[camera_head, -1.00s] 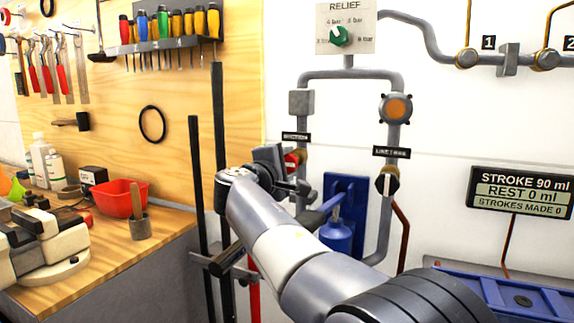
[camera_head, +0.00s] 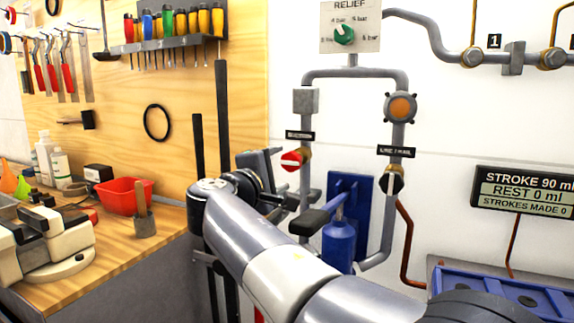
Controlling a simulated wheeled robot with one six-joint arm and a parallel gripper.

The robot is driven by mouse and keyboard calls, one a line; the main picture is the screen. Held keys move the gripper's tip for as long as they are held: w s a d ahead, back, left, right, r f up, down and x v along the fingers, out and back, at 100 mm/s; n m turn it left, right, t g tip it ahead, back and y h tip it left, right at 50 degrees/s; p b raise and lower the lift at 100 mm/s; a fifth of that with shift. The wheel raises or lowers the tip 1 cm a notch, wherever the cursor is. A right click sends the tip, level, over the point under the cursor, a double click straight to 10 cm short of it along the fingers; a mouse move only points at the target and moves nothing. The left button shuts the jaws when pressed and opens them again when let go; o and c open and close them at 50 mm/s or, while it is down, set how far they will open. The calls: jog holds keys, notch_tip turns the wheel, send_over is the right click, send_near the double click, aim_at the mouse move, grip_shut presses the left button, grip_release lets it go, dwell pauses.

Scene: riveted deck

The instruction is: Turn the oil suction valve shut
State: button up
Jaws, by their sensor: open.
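The suction valve (camera_head: 291,160) is a red round knob with a pale bar, on the left vertical pipe, under a small black label that seems to read SUCTION (camera_head: 300,136). The bar looks roughly level, across the pipe. My gripper (camera_head: 281,178) is open and empty. It is just left of and below the knob in the picture, with its jaws apart. The knob is in plain view and no jaw appears to be closed on it. The exact gap in depth is hard to tell.
A black-knobbed valve (camera_head: 391,182) sits on the right pipe. A blue pump (camera_head: 339,240) stands between the pipes. The green relief dial (camera_head: 344,34) is above. A workbench (camera_head: 150,245) with a red bowl (camera_head: 127,195) is at left. A blue tray (camera_head: 500,290) lies lower right.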

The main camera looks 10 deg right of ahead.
aim_at(290, 163)
jog(key=v, duration=0.3)
jog(key=shift+s+a, duration=0.15)
jog(key=shift+s, duration=0.15)
jog(key=x, duration=1.1)
jog(key=shift+s+a, duration=0.1)
